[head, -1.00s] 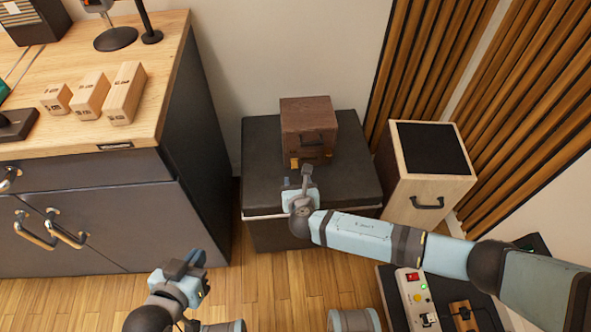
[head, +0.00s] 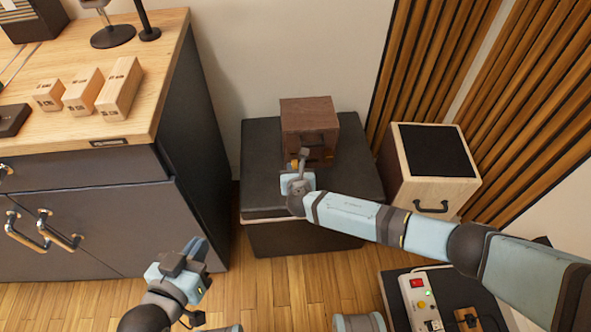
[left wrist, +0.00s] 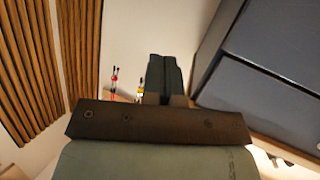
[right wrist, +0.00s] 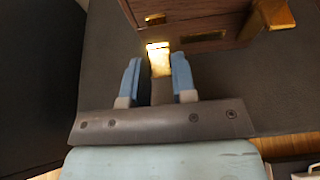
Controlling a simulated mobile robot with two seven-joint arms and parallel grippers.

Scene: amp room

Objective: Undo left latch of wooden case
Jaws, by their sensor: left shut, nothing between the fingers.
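The brown wooden case (head: 309,116) stands on a dark padded box (head: 262,190), its handle side facing me. My right gripper (head: 301,157) is close in front of the case's lower left part, partly covering it in the head view. In the right wrist view, my right gripper (right wrist: 155,70) is open, with a gap between its fingers. The brass left latch (right wrist: 158,55) shows just past the fingertips, in line with the gap; contact cannot be told. The other brass latch (right wrist: 273,14) is at upper right. My left gripper (head: 195,250) is shut and empty, away from the case.
A light wooden box with a black top (head: 433,160) stands right of the padded box. A dark cabinet with a wooden top (head: 100,210) is at the left. A power strip (head: 419,300) lies at lower right. The wooden floor (head: 265,290) in between is open.

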